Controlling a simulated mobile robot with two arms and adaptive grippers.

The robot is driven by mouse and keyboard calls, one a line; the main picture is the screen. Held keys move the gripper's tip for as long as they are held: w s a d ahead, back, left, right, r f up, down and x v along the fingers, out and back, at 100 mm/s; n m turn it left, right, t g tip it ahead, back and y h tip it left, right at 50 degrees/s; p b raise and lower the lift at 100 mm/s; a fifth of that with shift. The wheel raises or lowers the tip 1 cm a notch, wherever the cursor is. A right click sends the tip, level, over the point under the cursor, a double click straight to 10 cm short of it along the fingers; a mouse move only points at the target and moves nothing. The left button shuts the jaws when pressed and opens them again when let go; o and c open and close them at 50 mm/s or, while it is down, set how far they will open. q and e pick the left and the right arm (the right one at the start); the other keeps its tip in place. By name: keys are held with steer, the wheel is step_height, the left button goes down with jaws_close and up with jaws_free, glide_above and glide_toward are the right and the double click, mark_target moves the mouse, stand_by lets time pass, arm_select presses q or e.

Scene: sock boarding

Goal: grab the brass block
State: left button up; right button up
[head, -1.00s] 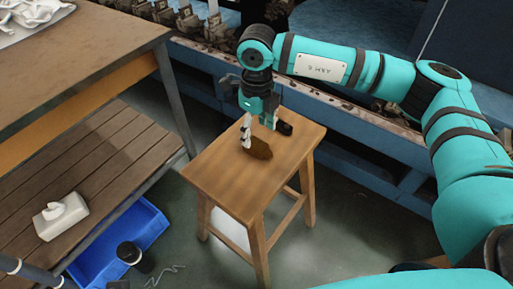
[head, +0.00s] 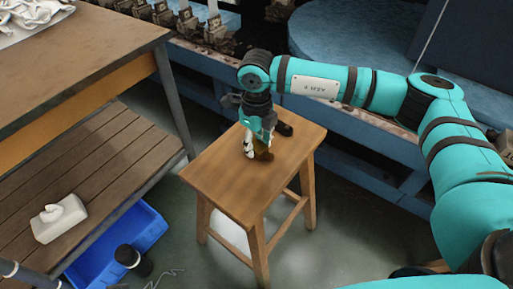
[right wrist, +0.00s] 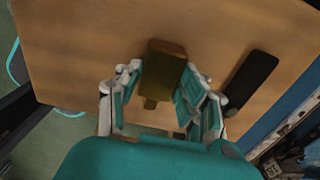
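The brass block (head: 263,153), dull brown-gold, is on the wooden stool (head: 225,185), partly hidden by my right gripper (head: 256,148). In the right wrist view the block (right wrist: 162,72) stands between the two fingers of the right gripper (right wrist: 163,75). The fingers are spread on either side of it, with a small gap at the left finger; contact at the right finger cannot be told. My left gripper is not in view.
A dark oblong object (head: 284,128) lies on the stool near its back edge, right of the gripper. A workbench (head: 75,60) with a lower slatted shelf (head: 110,145) stands left, and a blue bin (head: 122,243) is on the floor. Blue machinery (head: 370,160) runs behind the stool.

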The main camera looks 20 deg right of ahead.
jaws_close()
